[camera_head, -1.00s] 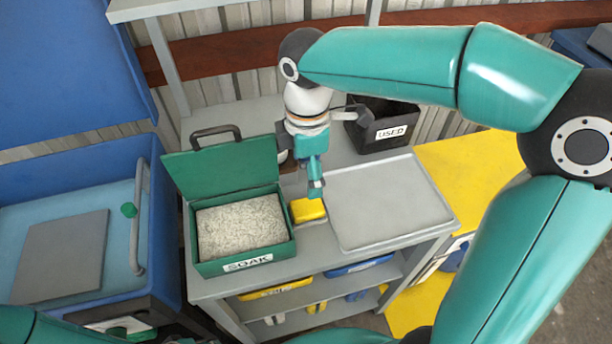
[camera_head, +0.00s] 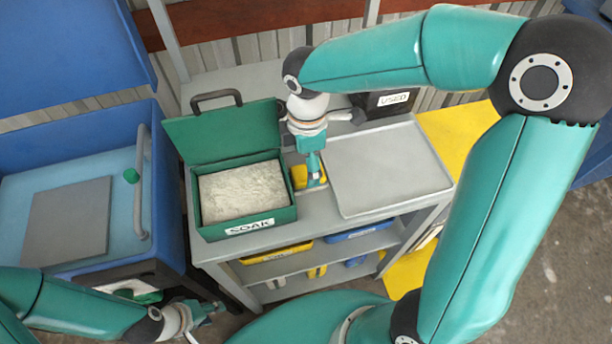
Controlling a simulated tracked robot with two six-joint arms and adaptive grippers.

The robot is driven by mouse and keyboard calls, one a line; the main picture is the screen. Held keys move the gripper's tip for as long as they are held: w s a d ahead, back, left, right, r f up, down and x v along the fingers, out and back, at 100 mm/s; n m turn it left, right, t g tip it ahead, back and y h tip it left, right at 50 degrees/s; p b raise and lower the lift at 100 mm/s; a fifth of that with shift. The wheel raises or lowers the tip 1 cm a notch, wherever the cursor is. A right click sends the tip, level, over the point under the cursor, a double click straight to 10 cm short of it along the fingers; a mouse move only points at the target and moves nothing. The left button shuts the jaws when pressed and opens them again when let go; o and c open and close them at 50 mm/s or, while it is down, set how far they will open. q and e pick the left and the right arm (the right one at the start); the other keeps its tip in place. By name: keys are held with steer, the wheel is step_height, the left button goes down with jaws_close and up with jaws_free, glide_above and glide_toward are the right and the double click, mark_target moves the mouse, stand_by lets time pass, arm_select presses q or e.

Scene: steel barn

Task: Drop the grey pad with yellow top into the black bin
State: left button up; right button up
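The pad with the yellow top (camera_head: 299,174) lies on the grey bench between the green box and the grey tray. My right gripper (camera_head: 315,182) points down at the pad's right side and covers part of it. Its fingers are seen edge-on, so I cannot tell whether they are open or touch the pad. The black bin (camera_head: 373,108), labelled USED, stands at the back of the bench, partly hidden behind my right arm. My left gripper (camera_head: 208,309) is at the lower left, in front of the bench, with its fingers apart and nothing between them.
An open green box (camera_head: 284,219) labelled SOAK, with pale granular filling, stands left of the pad. An empty grey tray (camera_head: 390,170) lies to the right. A blue open chest (camera_head: 168,215) stands at the left. Shelves below hold yellow and blue containers.

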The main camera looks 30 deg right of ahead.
mark_target(306, 172)
step_height(306, 172, down, 5)
steer(key=shift+s+a+f, duration=0.1)
steer(key=shift+a, duration=0.05)
steer(key=c, duration=1.3)
steer(key=shift+c, duration=0.2)
